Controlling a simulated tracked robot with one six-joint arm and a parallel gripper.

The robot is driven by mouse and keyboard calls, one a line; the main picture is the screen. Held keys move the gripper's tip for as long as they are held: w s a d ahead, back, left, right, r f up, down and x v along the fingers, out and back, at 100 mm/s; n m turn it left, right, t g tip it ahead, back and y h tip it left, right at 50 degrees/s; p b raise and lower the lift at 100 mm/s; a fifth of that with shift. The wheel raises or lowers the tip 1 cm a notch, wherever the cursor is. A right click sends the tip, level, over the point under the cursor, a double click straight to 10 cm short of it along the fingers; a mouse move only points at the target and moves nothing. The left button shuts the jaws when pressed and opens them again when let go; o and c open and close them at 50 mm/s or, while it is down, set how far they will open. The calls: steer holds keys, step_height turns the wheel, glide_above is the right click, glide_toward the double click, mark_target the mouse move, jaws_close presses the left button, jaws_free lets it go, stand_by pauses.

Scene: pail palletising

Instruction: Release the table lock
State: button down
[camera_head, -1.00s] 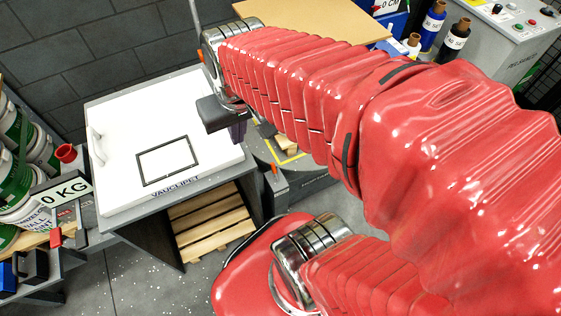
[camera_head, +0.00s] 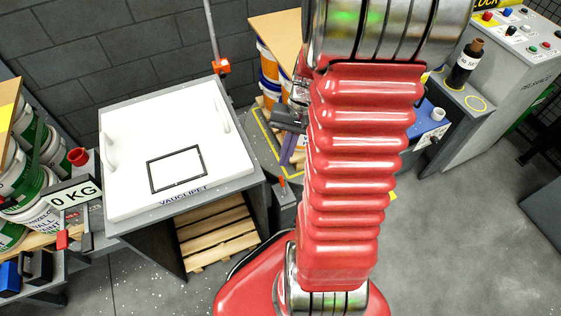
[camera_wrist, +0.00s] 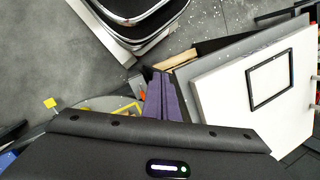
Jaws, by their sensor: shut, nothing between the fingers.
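A small orange lever (camera_head: 282,182) stands on the grey housing at the near edge of the round turntable (camera_head: 258,150), which has a yellow outline; I cannot tell for sure that it is the table lock. An orange piece also shows beside my fingers in the wrist view (camera_wrist: 141,97). My gripper (camera_wrist: 161,76) has purple fingers that are shut and empty. In the head view my gripper is partly hidden behind my red-sleeved arm, above the turntable. I cannot tell whether the fingers touch anything.
A white-topped table (camera_head: 175,150) marked VAUCLIPET, with a wooden pallet (camera_head: 215,235) beneath, stands left of the turntable. Labelled pails (camera_head: 30,190) fill the far left. A pole with an orange clamp (camera_head: 221,66) rises behind. A control cabinet (camera_head: 515,60) stands right. Floor at right is clear.

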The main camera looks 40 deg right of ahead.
steer(key=s+d+f+m+t+y, duration=0.1)
steer(key=d+f+m+t+y, duration=0.3)
steer(key=f, duration=0.9)
steer(key=s+d+f+m+t+y, duration=0.1)
steer(key=d+f+m+t, duration=0.4)
steer(key=f, duration=0.7)
steer(key=w+d+f, duration=0.1)
steer(key=d, duration=0.1)
steer(key=w+d+f+t+h, duration=0.1)
steer(key=d+f, duration=0.1)
steer(key=d, duration=0.1)
steer(key=w+d+f+t, duration=0.1)
steer(key=w+d+f, duration=0.1)
steer(key=shift+w+d+n+h, duration=0.1)
steer(key=shift+d+n+h, duration=0.1)
steer(key=shift+n+h, duration=0.15)
steer(key=shift+w+d+r+n, duration=0.15)
steer(key=shift+d+r+n, duration=0.05)
steer(key=shift+n, duration=0.05)
steer(key=shift+w, duration=0.15)
